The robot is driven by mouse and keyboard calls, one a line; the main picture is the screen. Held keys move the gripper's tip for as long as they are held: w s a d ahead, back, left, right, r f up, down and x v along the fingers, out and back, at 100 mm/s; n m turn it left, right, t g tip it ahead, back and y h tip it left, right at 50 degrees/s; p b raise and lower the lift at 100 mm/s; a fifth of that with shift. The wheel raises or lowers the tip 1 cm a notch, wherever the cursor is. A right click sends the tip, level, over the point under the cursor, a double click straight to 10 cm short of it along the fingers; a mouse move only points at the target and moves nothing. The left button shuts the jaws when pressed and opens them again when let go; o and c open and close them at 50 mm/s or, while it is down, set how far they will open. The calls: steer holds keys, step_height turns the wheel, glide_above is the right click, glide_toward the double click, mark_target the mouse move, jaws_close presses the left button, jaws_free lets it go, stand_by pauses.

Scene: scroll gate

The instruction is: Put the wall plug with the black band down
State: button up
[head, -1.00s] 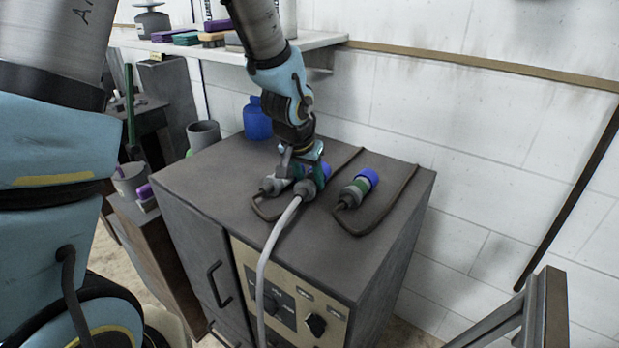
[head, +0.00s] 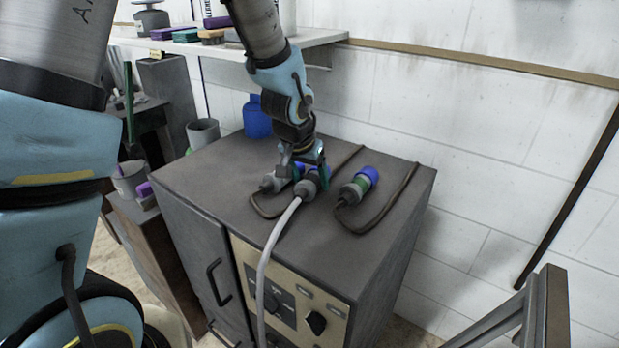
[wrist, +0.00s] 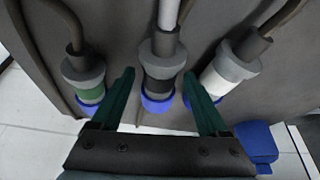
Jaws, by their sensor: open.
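The wall plug with the black band (wrist: 160,84) is the middle of three plugs in the wrist view, with a grey body, a blue end and a pale cable. In the head view this plug (head: 310,190) lies on the cabinet top (head: 215,175). My gripper (wrist: 158,78) is open, with one green finger on each side of this plug and gaps beside it. In the head view my gripper (head: 304,172) is low over the cabinet and partly hides the plug's blue end.
A green-banded plug (head: 354,190) and a white-banded plug (wrist: 228,74) lie on either side, with dark cables. A blue bottle (head: 257,118) and a grey cup (head: 203,133) stand towards the back left. The white wall is behind.

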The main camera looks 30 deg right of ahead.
steer(key=v, duration=1.2)
steer(key=w+a+f+n+g+y, duration=0.1)
steer(key=a+n, duration=0.8)
steer(key=a, duration=2.2)
step_height(320, 180, down, 3)
steer(key=shift+w+a+f+y, duration=0.2)
steer(key=shift+w+y, duration=0.15)
steer(key=shift+y, duration=0.75)
